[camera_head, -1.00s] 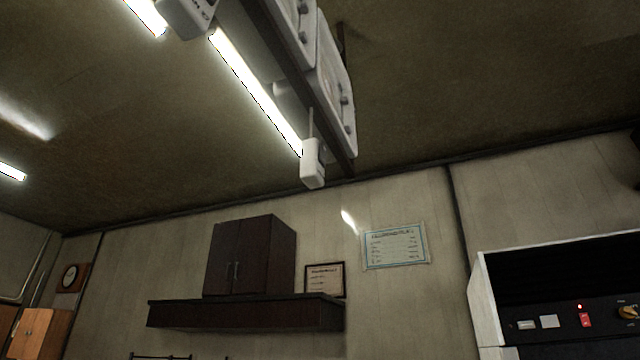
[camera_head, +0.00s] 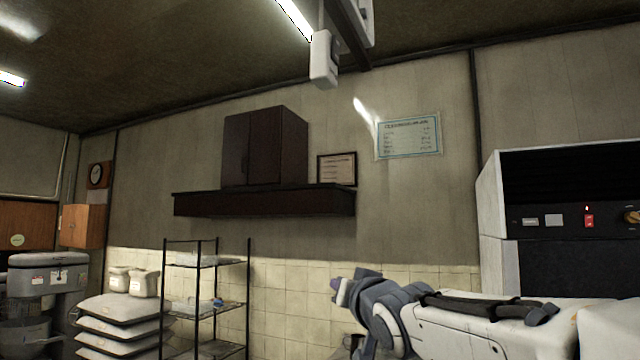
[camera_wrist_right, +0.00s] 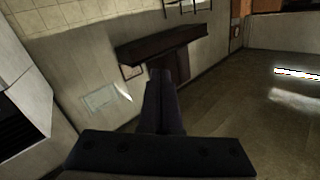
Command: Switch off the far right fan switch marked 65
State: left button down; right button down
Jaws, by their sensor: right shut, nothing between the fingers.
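No switch with a readable 65 shows in either view. A dark control panel (camera_head: 540,268) on a white-sided machine stands at the right of the head view. My right gripper (camera_head: 342,290) reaches in from the right, in front of the tiled wall and left of the machine, apart from the panel. In the right wrist view its fingers (camera_wrist_right: 167,75) are shut together and empty. My left gripper is not in view.
A dark wall cabinet (camera_head: 265,147) stands on a dark shelf (camera_head: 265,204). A wire rack (camera_head: 205,262) and stacked sacks (camera_head: 118,308) are at the lower left. A white box (camera_head: 324,60) hangs below the ceiling beam. The space around my right gripper looks clear.

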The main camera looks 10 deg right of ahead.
aim_at(337, 50)
jog(key=s+d+r+t+p, duration=0.2)
jog(key=d+r+t, duration=0.15)
jog(key=r, duration=0.85)
jog(key=s+d+r+t+p, duration=0.1)
jog(key=d+r+t, duration=0.3)
jog(key=r, duration=0.8)
jog(key=s+r+n+g+y+p, duration=0.1)
jog(key=s+r+n+y+p, duration=0.1)
jog(key=s+r+n+y, duration=0.4)
jog(key=s+d+r+n+g+y+p, duration=0.1)
jog(key=s+r+n+g+y, duration=0.1)
jog(key=s+r+n+y, duration=0.3)
notch_tip(337, 50, up, 5)
jog(key=n+y, duration=0.1)
jog(key=y, duration=0.2)
jog(key=shift+s+d+n+y+p, duration=0.15)
jog(key=shift+s+n+y+p, duration=0.15)
jog(key=shift+s+y+p, duration=0.1)
jog(key=shift+w+r, duration=0.1)
jog(key=w+a+r, duration=0.1)
jog(key=w+a, duration=0.3)
jog(key=a, duration=0.3)
jog(key=shift+w+p, duration=0.4)
jog(key=shift+p, duration=0.05)
jog(key=shift+a, duration=0.15)
jog(key=shift+w+a+r, duration=0.1)
jog(key=shift+w+a, duration=0.15)
jog(key=shift+a, duration=0.05)
